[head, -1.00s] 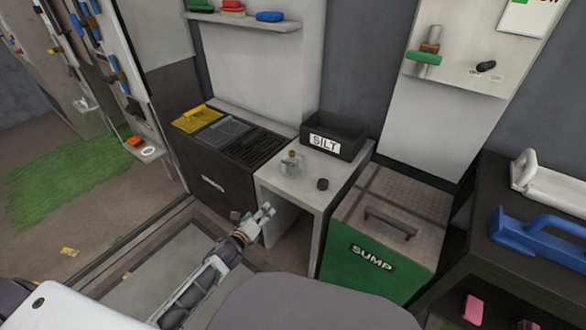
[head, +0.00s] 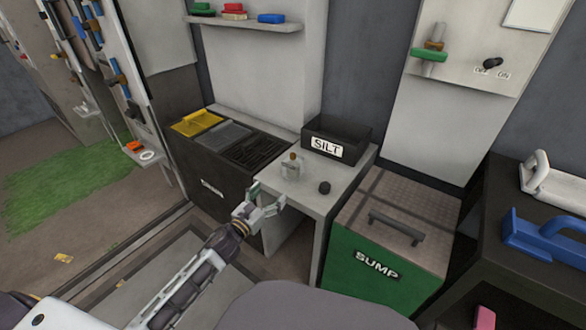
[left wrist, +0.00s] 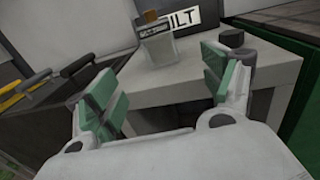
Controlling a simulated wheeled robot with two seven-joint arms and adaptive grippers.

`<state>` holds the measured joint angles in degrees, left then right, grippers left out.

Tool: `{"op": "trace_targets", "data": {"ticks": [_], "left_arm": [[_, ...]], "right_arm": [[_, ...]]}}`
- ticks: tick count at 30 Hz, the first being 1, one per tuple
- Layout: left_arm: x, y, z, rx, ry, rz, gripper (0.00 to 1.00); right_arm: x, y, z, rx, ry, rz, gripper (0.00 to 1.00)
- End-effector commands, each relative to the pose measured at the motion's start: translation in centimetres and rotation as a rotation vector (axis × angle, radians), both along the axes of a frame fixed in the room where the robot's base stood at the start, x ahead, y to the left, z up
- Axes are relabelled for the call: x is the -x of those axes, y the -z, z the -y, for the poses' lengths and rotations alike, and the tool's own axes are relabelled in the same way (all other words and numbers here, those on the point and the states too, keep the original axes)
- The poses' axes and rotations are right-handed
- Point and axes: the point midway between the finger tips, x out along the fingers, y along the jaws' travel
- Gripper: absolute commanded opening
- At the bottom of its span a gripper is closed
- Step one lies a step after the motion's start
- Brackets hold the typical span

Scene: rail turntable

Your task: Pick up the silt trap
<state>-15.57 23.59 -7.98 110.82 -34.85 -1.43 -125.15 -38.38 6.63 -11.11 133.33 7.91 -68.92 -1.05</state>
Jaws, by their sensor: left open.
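The silt trap appears to be the small clear jar with a brown top (head: 292,166), upright on the light grey stand (head: 318,198). It also shows in the left wrist view (left wrist: 155,42), beyond my fingers, with a dark label I cannot read. My left gripper (head: 268,198) is open and empty, just in front of the stand's near left edge and apart from the jar. In the left wrist view its green-padded fingers (left wrist: 160,88) are spread wide, with the jar ahead between them. My right gripper is not in view.
A black bin marked SILT (head: 336,140) stands behind the jar. A small black knob (head: 324,188) is on the stand to the right. A dark cabinet with slotted trays (head: 225,185) stands left, and a green SUMP box (head: 375,265) right.

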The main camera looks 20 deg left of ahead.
Motion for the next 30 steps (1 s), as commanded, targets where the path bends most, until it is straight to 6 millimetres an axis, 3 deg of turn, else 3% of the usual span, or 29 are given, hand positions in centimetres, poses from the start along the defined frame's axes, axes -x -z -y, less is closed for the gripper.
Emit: {"op": "trace_targets", "data": {"ticks": [8, 30], "left_arm": [[-0.6, 0.1, 0.1, 0.002, -0.001, -0.001, 0.82], [-5.5, 0.0, 1.3, 0.002, -0.001, 0.000, 0.82]], "right_arm": [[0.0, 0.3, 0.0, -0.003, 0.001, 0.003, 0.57], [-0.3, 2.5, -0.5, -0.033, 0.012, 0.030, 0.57]]}}
